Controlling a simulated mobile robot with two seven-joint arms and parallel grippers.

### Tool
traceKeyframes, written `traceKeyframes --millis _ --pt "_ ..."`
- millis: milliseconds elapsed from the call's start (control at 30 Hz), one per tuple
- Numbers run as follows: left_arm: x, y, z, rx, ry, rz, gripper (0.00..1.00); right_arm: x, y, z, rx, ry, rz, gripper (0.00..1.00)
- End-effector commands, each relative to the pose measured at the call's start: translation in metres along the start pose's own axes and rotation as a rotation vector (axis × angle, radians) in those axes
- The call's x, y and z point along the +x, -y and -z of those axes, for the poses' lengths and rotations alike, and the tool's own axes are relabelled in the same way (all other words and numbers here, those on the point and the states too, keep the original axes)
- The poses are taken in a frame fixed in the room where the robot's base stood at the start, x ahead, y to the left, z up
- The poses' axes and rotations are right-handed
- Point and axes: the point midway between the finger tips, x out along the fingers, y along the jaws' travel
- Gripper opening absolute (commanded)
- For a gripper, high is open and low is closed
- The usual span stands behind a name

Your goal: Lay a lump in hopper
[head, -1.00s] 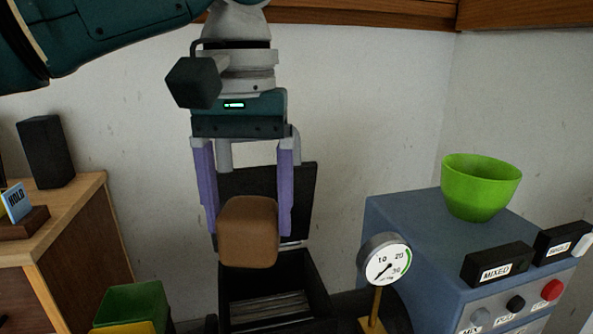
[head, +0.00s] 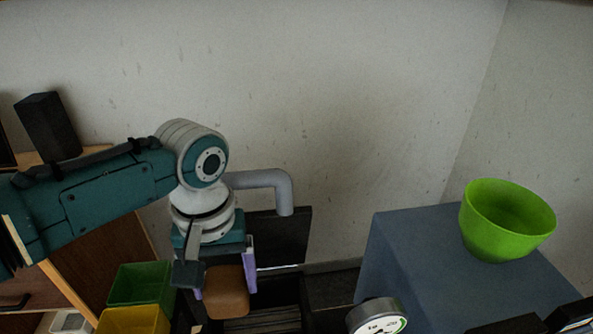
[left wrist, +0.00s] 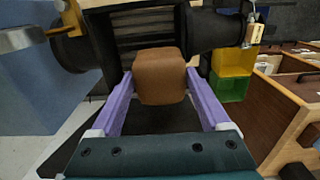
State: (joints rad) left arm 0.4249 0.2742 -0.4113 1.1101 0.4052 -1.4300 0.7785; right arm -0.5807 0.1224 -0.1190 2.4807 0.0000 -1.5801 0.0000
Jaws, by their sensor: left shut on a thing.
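My left gripper (head: 225,286) points down, its purple fingers shut on a brown, rounded block-like lump (head: 226,295). In the left wrist view the lump (left wrist: 160,76) sits between both fingertips. The black hopper (head: 291,291) stands open below and behind it, with its lid (head: 284,236) raised at the back. The lump overlaps the hopper's left part in the head view; the height between them is hard to judge. In the left wrist view the slatted hopper interior (left wrist: 140,24) shows just beyond the lump. My right gripper is not in view.
A blue-grey cabinet (head: 410,250) with a green bowl (head: 506,222) stands at the right. A round gauge (head: 377,317) is in front of it. Green (head: 140,284) and yellow (head: 134,320) bins stand left of the gripper, near a wooden cabinet (head: 100,245).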

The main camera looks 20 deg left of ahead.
Motion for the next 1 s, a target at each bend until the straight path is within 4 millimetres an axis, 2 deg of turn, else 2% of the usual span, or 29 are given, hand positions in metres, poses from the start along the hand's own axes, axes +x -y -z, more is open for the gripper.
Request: traceKeyframes --millis 267,300,700,1000 --pt "-0.004 -0.001 -0.001 -0.001 0.002 0.004 0.0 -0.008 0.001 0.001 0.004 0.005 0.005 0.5" --pt "0.005 0.0 -0.001 -0.001 0.002 0.004 0.0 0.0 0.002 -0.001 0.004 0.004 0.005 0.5" --pt "0.05 -0.001 -0.001 0.0 0.001 0.003 0.0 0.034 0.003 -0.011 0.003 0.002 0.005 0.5" --pt "0.061 -0.001 -0.001 -0.001 0.0 0.003 0.0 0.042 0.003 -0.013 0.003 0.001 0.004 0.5"
